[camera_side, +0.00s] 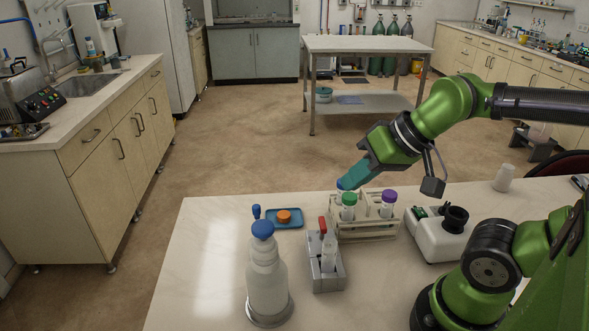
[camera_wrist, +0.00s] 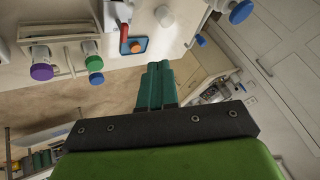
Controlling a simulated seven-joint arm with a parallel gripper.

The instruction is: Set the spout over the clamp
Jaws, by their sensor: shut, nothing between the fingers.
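A white bottle (camera_side: 267,280) with a blue cap stands on a round base at the front left of the bench. What appears to be its spout ends in a blue tip (camera_side: 256,211), which shows beyond the cap, on the far side. In the wrist view the blue tip (camera_wrist: 201,40) lies apart from the blue cap (camera_wrist: 241,11). What looks like the clamp, with a red handle (camera_side: 322,226), is on a grey metal block (camera_side: 327,278) holding a clear tube, right of the bottle. My gripper (camera_side: 348,178) is shut and empty, above the rack's far left end. Its teal fingers (camera_wrist: 155,75) meet in the wrist view.
A rack (camera_side: 368,229) holds tubes with green, purple and blue caps below my gripper. A blue tray (camera_side: 285,218) with an orange piece lies behind the block. A white device (camera_side: 435,238) with a black cup stands right of the rack.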

